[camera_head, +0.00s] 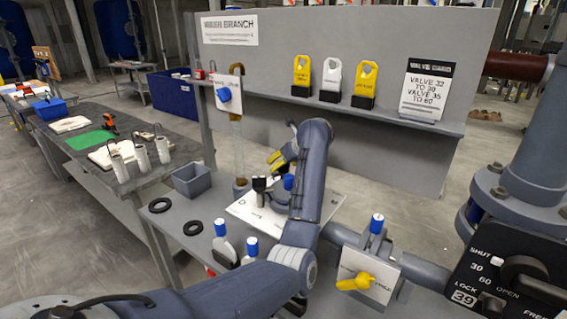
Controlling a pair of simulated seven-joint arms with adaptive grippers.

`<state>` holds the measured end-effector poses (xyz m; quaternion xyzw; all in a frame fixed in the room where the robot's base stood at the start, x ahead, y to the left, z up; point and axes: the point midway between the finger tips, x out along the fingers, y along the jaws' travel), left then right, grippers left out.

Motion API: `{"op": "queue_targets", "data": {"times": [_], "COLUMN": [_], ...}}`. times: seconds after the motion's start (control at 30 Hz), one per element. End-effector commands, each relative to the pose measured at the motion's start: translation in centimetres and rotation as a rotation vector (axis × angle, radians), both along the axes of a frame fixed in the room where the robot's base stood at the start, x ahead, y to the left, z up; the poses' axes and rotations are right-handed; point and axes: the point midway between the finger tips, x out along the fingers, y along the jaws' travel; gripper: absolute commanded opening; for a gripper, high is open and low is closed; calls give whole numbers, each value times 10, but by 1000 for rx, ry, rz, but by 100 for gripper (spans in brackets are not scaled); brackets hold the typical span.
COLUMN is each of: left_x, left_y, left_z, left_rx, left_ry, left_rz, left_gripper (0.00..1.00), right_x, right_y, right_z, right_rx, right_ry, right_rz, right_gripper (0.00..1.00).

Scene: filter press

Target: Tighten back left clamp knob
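My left arm comes in from the bottom left, bends at its elbow and rises across the middle of the view. It covers part of a pale plate (322,207) on the grey bench. A blue knob (288,182) shows at the left edge of my forearm, partly hidden by it. A black forked part (261,184) stands just left of this knob. I cannot make out my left gripper's fingers or whether they touch anything. A yellow part (277,159) shows just left of my wrist. I cannot tell which knob is the back left clamp knob. My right gripper is not seen.
A yellow valve handle (356,282) and a pipe stand at right. A grey panel (400,150) closes off the back.

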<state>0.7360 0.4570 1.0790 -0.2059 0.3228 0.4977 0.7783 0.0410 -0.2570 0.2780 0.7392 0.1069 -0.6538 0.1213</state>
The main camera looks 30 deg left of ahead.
Motion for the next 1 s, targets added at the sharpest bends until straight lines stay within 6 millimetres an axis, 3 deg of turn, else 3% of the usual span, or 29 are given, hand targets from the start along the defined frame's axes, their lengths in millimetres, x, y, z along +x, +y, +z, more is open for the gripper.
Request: {"op": "queue_targets", "data": {"times": [0.07,0.4,0.67,1.0], "left_x": [0,0,1,1], "left_y": [0,0,0,0], "left_z": [0,0,0,0], "left_rx": [0,0,-2,-3], "left_ry": [0,0,0,2], "left_rz": [0,0,24,301], "left_gripper": [50,10,9,9], "right_x": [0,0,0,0], "right_y": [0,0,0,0], "right_z": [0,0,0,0], "right_rx": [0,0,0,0], "right_ry": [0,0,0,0], "right_rz": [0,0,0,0], "right_gripper": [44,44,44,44]}}
